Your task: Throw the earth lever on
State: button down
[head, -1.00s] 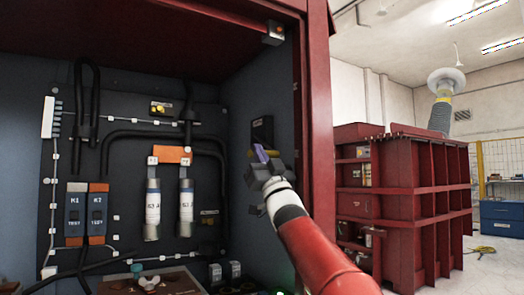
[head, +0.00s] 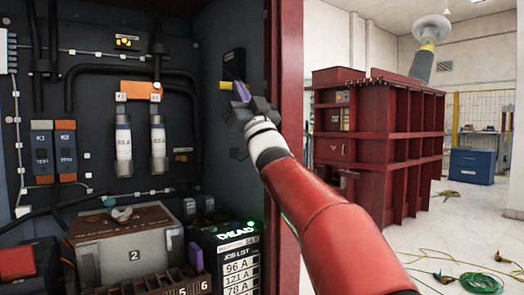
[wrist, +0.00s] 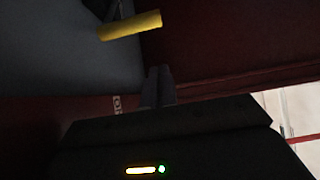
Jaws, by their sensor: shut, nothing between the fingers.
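The earth lever appears to be the yellow handle (head: 225,85) on a dark mount (head: 234,63) on the cabinet's right inner wall. The yellow bar (wrist: 130,25) also shows at the top of the wrist view, sticking out sideways and slightly tilted. My gripper (head: 241,91) is at the right wall, its purplish fingers just right of the handle in the head view. In the wrist view the fingers (wrist: 159,84) are together, with a visible gap between them and the bar. The lever's pivot is mostly hidden in shadow.
The cabinet's red door post (head: 284,100) stands close to my forearm. Cables (head: 465,280) lie on the floor at right.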

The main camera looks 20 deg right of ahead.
jog(key=s+d+f+m+g+h, duration=0.1)
jog(key=s+f+m+g+h, duration=0.2)
jog(key=f, duration=0.6)
jog(key=s+d+f+m+g+h+p, duration=0.1)
jog(key=s+f+g+h, duration=0.3)
jog(key=f, duration=0.5)
jog(key=s+d+f+m+g+h, duration=0.1)
jog(key=s+f+m+g+h, duration=0.15)
jog(key=s+f, duration=0.45)
jog(key=s+a+f+n+g+p, duration=0.1)
jog(key=s+f+g, duration=0.4)
jog(key=s+f, duration=0.5)
jog(key=s+a+f+n+g+p, duration=0.2)
jog(key=s+f+g, duration=0.4)
jog(key=s+f, duration=0.3)
notch_tip(320, 180, down, 4)
jog(key=shift+s+f+y, duration=0.1)
jog(key=shift+s+y, duration=0.3)
jog(key=shift+y, duration=0.05)
jog(key=shift+g, duration=0.25)
